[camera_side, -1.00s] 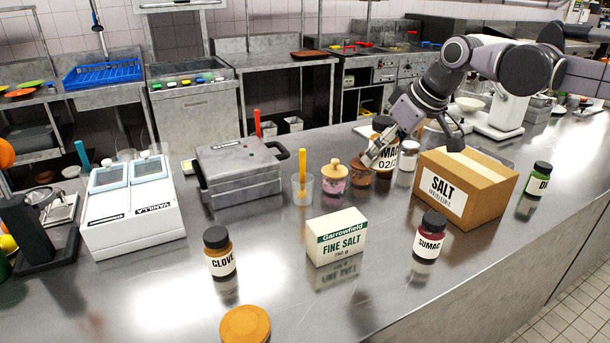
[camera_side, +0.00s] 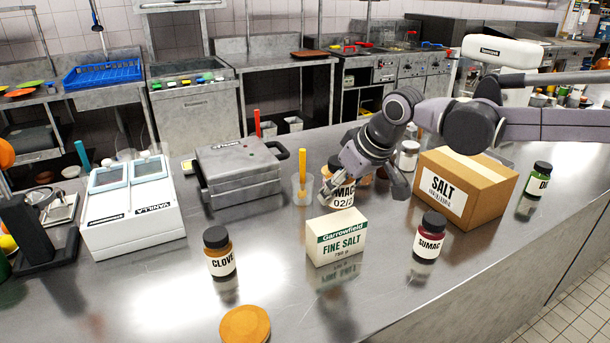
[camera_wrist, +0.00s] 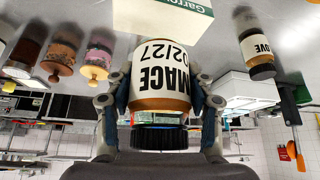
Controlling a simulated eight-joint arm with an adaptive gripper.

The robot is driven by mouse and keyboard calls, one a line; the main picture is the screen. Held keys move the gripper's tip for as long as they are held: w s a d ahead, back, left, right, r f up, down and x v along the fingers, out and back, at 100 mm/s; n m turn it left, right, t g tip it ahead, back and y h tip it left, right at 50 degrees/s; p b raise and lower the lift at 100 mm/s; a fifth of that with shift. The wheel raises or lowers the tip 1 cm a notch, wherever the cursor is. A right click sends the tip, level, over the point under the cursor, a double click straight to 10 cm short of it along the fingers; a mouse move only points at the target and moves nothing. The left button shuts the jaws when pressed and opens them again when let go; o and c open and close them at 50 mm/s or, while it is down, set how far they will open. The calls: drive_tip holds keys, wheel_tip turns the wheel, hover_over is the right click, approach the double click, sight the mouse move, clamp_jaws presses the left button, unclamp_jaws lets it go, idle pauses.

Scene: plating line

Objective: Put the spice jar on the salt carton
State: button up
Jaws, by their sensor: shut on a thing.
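The spice jar (camera_side: 344,195), labelled MACE 02/27, is in my gripper (camera_side: 346,180), its lid end partly hidden by the fingers in the side view. In the wrist view the jar (camera_wrist: 158,70) appears upside down between the two fingers of my gripper (camera_wrist: 162,92), its black lid toward the palm. The salt carton (camera_side: 337,240), white and green and marked FINE SALT, stands on the counter just below and in front of the jar in the side view. In the wrist view the carton (camera_wrist: 185,12) is partly hidden behind the jar. I cannot tell whether they touch.
A clove jar (camera_side: 220,254) stands left of the carton and a sumac jar (camera_side: 429,240) right of it. A brown SALT box (camera_side: 480,190) stands behind the sumac jar. A cup with a yellow handle (camera_side: 303,185) is behind left.

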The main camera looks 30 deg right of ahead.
sight(338, 205)
drive_tip(key=shift+f, duration=2)
drive_tip(key=shift+f, duration=0.1)
drive_tip(key=o, duration=1.3)
drive_tip(key=shift+o, duration=0.2)
drive_tip(key=v, duration=1.2)
drive_tip(key=s+d+f+m+t+h, duration=0.1)
drive_tip(key=s+d+f+m, duration=0.1)
drive_tip(key=s+d+f, duration=1)
drive_tip(key=shift+s+d+f+m, duration=0.2)
drive_tip(key=shift+s+d+m, duration=0.1)
drive_tip(key=shift+s+d, duration=0.8)
drive_tip(key=shift+a, duration=0.1)
